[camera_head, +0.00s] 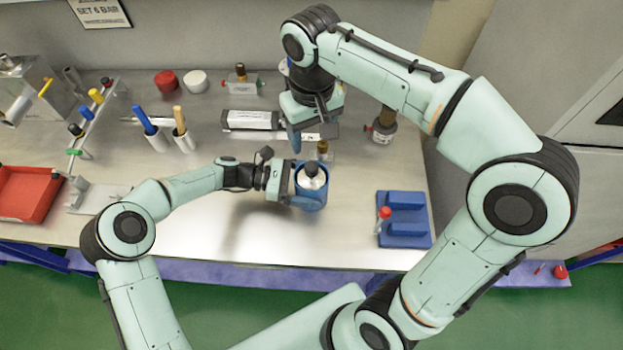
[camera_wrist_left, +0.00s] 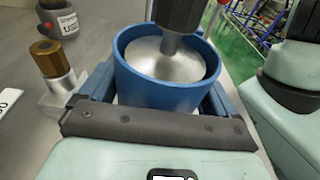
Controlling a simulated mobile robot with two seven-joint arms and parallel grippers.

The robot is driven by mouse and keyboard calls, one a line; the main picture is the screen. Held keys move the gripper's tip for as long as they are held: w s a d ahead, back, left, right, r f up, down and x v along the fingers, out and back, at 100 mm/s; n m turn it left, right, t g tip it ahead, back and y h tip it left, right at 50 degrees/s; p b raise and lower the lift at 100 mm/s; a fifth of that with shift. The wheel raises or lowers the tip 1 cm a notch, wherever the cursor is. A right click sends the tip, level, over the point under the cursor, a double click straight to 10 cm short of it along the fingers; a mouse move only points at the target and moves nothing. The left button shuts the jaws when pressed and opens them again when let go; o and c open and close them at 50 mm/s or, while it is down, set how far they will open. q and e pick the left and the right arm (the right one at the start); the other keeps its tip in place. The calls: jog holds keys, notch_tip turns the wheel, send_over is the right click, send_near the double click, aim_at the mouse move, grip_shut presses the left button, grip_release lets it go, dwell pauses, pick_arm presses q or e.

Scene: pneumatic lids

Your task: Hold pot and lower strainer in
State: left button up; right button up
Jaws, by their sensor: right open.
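The blue pot (camera_head: 314,206) stands on the grey bench near its middle; it also shows in the left wrist view (camera_wrist_left: 140,88). My left gripper (camera_head: 306,196) reaches in from the left, its blue fingers along both sides of the pot, shut on it. The silver strainer (camera_head: 312,183) sits down inside the pot's rim, with a dark knob on top; its dome also shows in the left wrist view (camera_wrist_left: 165,62). Its lower part is hidden by the pot wall. My right gripper (camera_head: 311,137) is open and empty, behind the pot and apart from the knob.
A brass-topped fitting (camera_head: 322,149) stands close behind the pot. A grey cylinder (camera_head: 382,128) stands at back right, a blue block with a red-capped piece (camera_head: 405,215) at right. White holders with handles (camera_head: 183,139) and a red tray (camera_head: 28,193) are left. The bench front is clear.

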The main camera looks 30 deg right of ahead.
pick_arm(q)
jog(key=shift+o, duration=0.4)
jog(key=shift+f, duration=0.1)
jog(key=shift+w+a, duration=0.15)
jog(key=shift+a, duration=0.05)
jog(key=v, duration=1.1)
jog(key=shift+w+a, duration=0.15)
jog(key=shift+a, duration=0.15)
